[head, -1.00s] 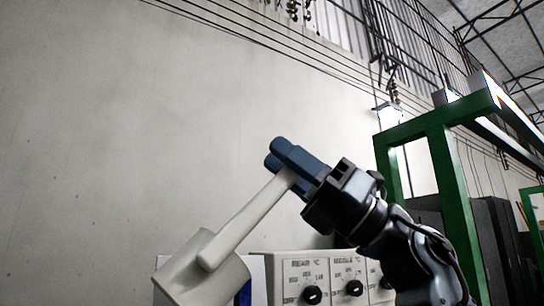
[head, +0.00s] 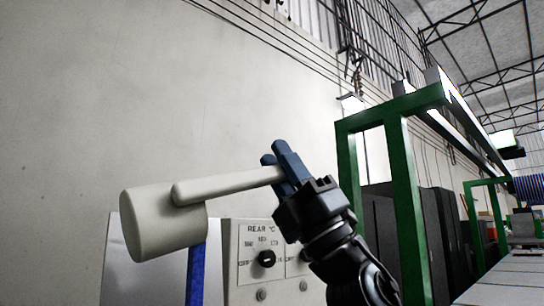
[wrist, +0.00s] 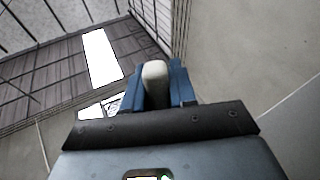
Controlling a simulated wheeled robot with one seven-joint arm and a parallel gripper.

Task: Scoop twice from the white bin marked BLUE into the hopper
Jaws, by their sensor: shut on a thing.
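My gripper (head: 283,168) is shut on the handle of a cream-white scoop (head: 160,222), held up in the air left of my wrist in the head view. The handle runs nearly level, and the scoop's rounded bowl hangs at its left end. The inside of the bowl is hidden, so I cannot tell what it holds. In the wrist view, the handle end (wrist: 155,82) sits between the two blue fingers of my gripper (wrist: 165,85). Neither the white bin marked BLUE nor a hopper can be made out.
A control panel (head: 262,262) with dials, marked REAR °C, stands behind and below the scoop. A pale panel with a blue edge (head: 196,275) is just left of it. A green frame (head: 400,185) stands at the right. A plain wall (head: 100,110) fills the left.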

